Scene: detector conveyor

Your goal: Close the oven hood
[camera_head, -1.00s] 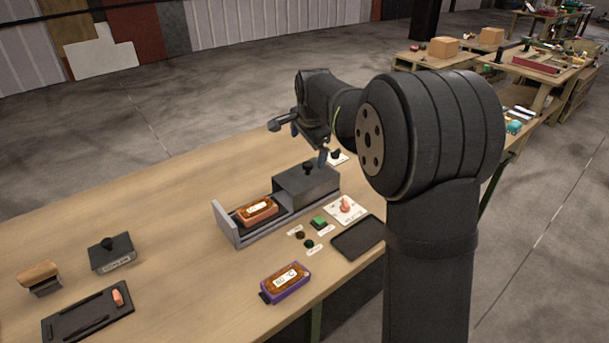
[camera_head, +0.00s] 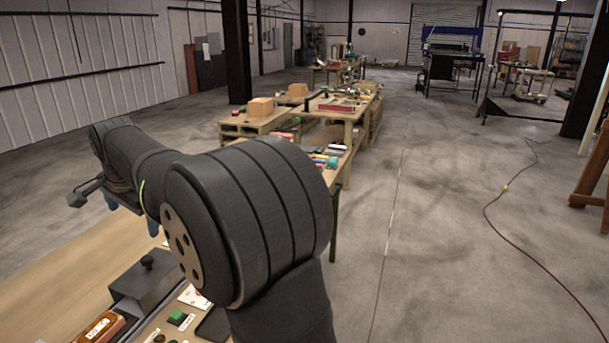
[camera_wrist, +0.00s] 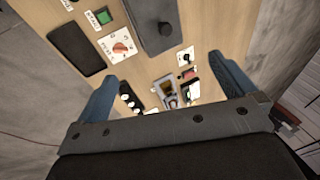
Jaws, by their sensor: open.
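The grey hood (camera_head: 150,285) with a black knob on top sits on the tray on the bench, at the lower left of the head view. The orange item (camera_head: 100,327) lies uncovered beside it, partly cut off by the frame edge.
A green button (camera_head: 177,317) and a white dial card (camera_head: 195,297) lie beside the hood. A black pad (camera_wrist: 75,47) is near them. Several small objects lie under my gripper in the wrist view. Other workbenches (camera_head: 345,115) stand far behind.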

